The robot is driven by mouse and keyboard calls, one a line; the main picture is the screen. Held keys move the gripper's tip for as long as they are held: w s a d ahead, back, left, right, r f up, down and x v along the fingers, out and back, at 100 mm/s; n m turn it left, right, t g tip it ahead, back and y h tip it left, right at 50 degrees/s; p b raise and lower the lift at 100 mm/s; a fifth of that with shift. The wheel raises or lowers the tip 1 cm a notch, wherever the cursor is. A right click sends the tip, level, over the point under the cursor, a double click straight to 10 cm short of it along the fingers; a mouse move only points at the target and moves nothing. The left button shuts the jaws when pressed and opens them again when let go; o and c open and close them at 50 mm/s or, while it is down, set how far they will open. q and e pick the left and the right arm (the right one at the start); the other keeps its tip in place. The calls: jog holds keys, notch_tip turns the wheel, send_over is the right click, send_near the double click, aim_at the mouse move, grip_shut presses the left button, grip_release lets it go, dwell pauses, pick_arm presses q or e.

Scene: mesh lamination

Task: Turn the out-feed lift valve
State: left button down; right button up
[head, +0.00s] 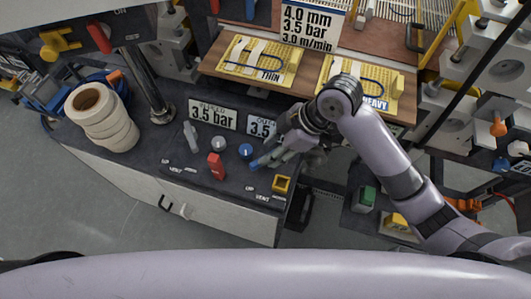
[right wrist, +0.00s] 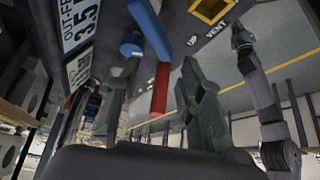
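The out-feed lift valve appears to be the blue lever (head: 258,163) on the dark bench top, below the out-feed gauge sign (head: 262,126). "UP" and "VENT" labels lie in front of it. The lever (right wrist: 150,28) also shows in the right wrist view, just beyond the fingertips. My right gripper (head: 275,158) is low over the bench at the lever's right end. In the right wrist view its fingers (right wrist: 160,65) are apart with nothing clamped between them. Contact with the lever cannot be told. A lilac-grey arm in that view, probably my left, ends in a small gripper (right wrist: 241,38).
White rolls (head: 100,115) stand left. The wooden board (head: 310,73) with yellow pads lies behind.

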jog(key=w+d+r+n+g+h, duration=0.1)
jog(key=w+d+r+n, duration=0.15)
jog(key=r, duration=0.25)
jog(key=w+d+r+n+g+h, duration=0.1)
jog(key=w+d+r+n+g, duration=0.1)
jog(key=r+n, duration=0.25)
jog(key=p+x, duration=0.1)
jog(key=x, duration=0.4)
jog(key=p+x, duration=0.2)
jog(key=x, duration=0.4)
jog(key=p+x, duration=0.1)
jog(key=x, duration=0.5)
jog(key=shift+w+a, duration=0.2)
jog(key=shift+w, duration=0.05)
grip_shut()
